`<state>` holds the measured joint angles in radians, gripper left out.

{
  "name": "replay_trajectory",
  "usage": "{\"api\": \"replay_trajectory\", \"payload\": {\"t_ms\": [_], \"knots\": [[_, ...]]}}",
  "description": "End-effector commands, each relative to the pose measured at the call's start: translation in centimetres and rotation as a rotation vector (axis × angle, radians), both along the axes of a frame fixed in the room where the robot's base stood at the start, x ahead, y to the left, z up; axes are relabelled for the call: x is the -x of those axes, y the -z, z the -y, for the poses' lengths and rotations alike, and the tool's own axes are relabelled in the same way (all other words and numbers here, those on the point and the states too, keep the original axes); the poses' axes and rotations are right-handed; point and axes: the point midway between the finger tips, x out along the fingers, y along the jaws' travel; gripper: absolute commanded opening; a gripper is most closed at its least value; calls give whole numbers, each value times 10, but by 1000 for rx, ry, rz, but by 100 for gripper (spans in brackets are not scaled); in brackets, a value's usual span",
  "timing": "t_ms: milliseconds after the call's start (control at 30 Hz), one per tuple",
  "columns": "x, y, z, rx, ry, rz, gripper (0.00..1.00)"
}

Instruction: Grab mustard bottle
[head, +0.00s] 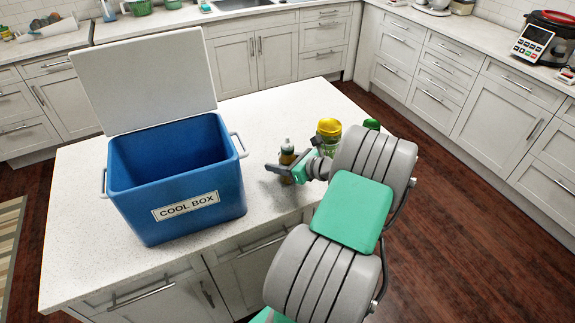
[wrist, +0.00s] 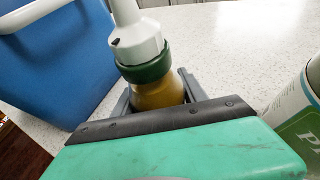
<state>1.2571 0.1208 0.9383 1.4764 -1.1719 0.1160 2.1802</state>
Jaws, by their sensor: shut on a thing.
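The mustard bottle (head: 287,156) stands upright on the white island countertop, to the right of the blue cool box. In the wrist view the bottle (wrist: 158,93) shows a white nozzle, a dark green collar and a yellow-brown body. My gripper (head: 284,168) reaches it from the right, low over the counter. In the wrist view its two grey fingers (wrist: 156,98) sit on either side of the bottle's body, shut on it. The bottle's lower part is hidden behind my gripper's housing.
The open blue cool box (head: 178,180) stands close on the left, its white lid (head: 145,80) raised. A yellow-capped jar (head: 329,128) and a green-capped container (head: 372,125) stand behind my arm. A white labelled container (wrist: 300,115) is close at right in the wrist view.

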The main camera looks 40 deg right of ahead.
Motion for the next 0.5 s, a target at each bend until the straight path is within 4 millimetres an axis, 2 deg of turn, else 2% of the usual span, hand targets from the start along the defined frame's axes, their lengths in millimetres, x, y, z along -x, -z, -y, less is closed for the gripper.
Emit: {"api": "replay_trajectory", "payload": {"t_ms": [67,500], "knots": [[0,0,0,0,0,0,36],[0,0,0,0,0,0,0]]}}
